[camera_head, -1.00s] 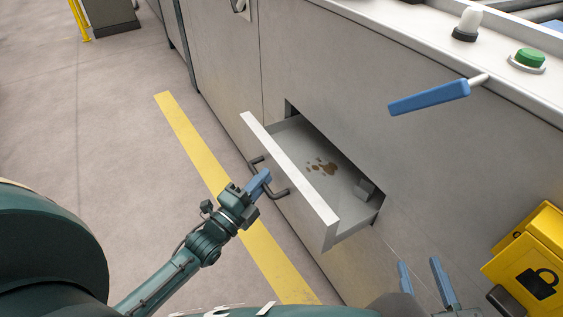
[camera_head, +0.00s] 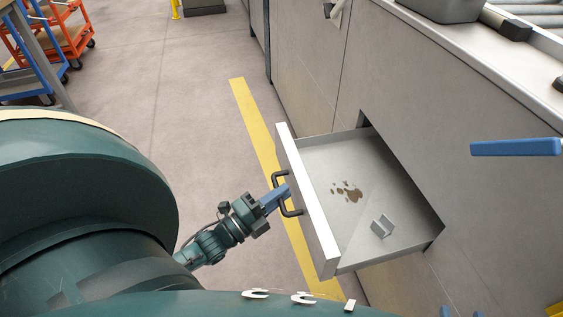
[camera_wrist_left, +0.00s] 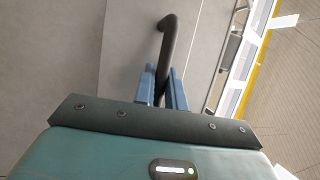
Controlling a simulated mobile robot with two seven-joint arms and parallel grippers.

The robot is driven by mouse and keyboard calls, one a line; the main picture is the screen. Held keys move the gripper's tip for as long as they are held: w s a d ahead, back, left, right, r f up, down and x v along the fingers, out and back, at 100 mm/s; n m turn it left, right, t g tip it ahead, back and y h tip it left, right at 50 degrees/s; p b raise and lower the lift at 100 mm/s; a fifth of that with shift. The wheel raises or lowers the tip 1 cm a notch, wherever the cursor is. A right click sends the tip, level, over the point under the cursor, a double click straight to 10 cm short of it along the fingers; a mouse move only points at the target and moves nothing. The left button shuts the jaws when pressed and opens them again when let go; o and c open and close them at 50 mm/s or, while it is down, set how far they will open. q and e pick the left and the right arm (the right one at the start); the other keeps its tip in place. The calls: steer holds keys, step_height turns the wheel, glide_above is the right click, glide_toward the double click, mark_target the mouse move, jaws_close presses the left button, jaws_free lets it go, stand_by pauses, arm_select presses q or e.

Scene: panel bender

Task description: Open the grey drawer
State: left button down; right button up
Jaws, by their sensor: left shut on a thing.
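The grey drawer (camera_head: 318,222) stands well out from the grey cabinet front in the head view. Brown stains and a small metal bracket (camera_head: 382,226) show on its floor. Its dark bar handle (camera_head: 286,208) is on the front panel. My left gripper (camera_head: 282,194) is at the handle, with its blue fingers shut on it. The left wrist view shows the dark handle (camera_wrist_left: 168,45) between the two blue fingers (camera_wrist_left: 162,88). My right gripper (camera_head: 447,312) shows only as small blue fingertips at the bottom edge; whether it is open is unclear.
A blue lever (camera_head: 515,147) sticks out at the right, above the drawer. A yellow floor line (camera_head: 262,140) runs beside the cabinet. Orange and blue carts (camera_head: 62,35) stand at the far left. The floor left of the line is clear.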

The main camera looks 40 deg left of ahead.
arm_select(q)
steer(key=c, duration=1.5)
jaws_free()
steer(key=shift+o, duration=0.2)
steer(key=p+v, duration=0.1)
steer(key=v, duration=1.2)
arm_select(e)
steer(key=shift+s+g, duration=0.25)
steer(key=shift+g, duration=0.15)
arm_select(q)
steer(key=shift+s, duration=0.1)
